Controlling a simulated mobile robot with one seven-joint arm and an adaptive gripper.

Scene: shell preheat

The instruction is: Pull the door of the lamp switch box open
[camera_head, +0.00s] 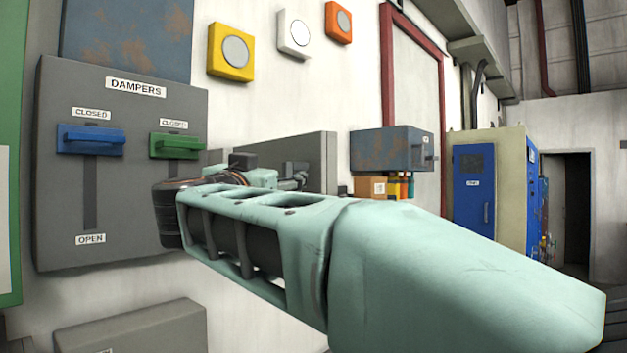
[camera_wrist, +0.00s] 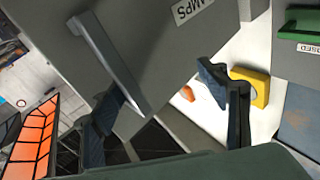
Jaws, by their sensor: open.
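The lamp switch box shows in the wrist view as a grey door (camera_wrist: 165,60) with a partly cut-off label ending in "AMPS" (camera_wrist: 193,10). A long grey bar handle (camera_wrist: 110,60) stands out from the door. My gripper (camera_wrist: 160,86) is open, with one dark finger on each side of the handle's lower end. I cannot tell whether either finger touches the handle. In the head view a grey panel (camera_head: 305,150), probably this box, stands behind my arm, which hides its lower part. I cannot tell whether the door is ajar.
The dampers panel (camera_head: 135,205) with blue (camera_head: 90,140) and green (camera_head: 177,146) handles is on the wall at left. Yellow (camera_head: 231,52), white (camera_head: 294,34) and orange (camera_head: 339,22) wall units are above. A rusty grey box (camera_head: 385,150) and a blue-doored cabinet (camera_head: 474,190) stand further right.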

